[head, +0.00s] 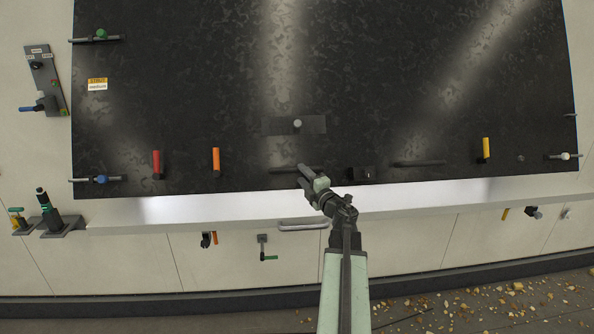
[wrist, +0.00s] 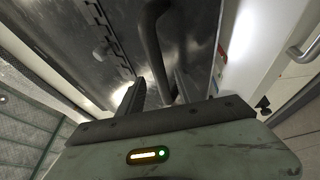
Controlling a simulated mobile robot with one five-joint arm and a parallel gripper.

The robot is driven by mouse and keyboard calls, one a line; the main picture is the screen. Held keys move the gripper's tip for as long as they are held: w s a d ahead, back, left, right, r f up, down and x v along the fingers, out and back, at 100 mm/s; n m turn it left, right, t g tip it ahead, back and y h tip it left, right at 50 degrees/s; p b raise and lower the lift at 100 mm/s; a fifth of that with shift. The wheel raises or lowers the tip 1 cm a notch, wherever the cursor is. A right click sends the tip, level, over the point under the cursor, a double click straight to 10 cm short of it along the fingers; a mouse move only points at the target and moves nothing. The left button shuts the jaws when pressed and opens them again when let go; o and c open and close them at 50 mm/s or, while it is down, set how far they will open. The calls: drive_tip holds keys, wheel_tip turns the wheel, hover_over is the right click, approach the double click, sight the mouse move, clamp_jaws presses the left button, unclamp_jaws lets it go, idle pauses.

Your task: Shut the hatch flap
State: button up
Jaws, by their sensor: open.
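The hatch flap appears to be the large dark mottled panel (head: 380,90) that fills the upper part of the head view. I cannot tell how far open it stands. A dark bar handle (head: 283,168) sits near its lower edge, and a dark curved bar (wrist: 152,40) shows close up in the wrist view. My gripper (head: 306,172) is at the lower edge of the panel, beside that handle. In the wrist view, my gripper (wrist: 158,92) is open, with the bar running down between its fingers. Contact cannot be made out.
A pale ledge (head: 180,208) runs under the panel, with a metal grab handle (head: 302,224) below it. Red (head: 156,163), orange (head: 216,160) and yellow (head: 486,149) levers stick out along the panel's lower part. Loose rubble (head: 500,300) lies on the floor at the right.

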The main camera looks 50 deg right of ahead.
sight(297, 170)
drive_tip(key=x, duration=0.4)
drive_tip(key=shift+w+d, duration=0.1)
drive_tip(key=shift+w, duration=0.15)
clamp_jaws()
idle(1.0)
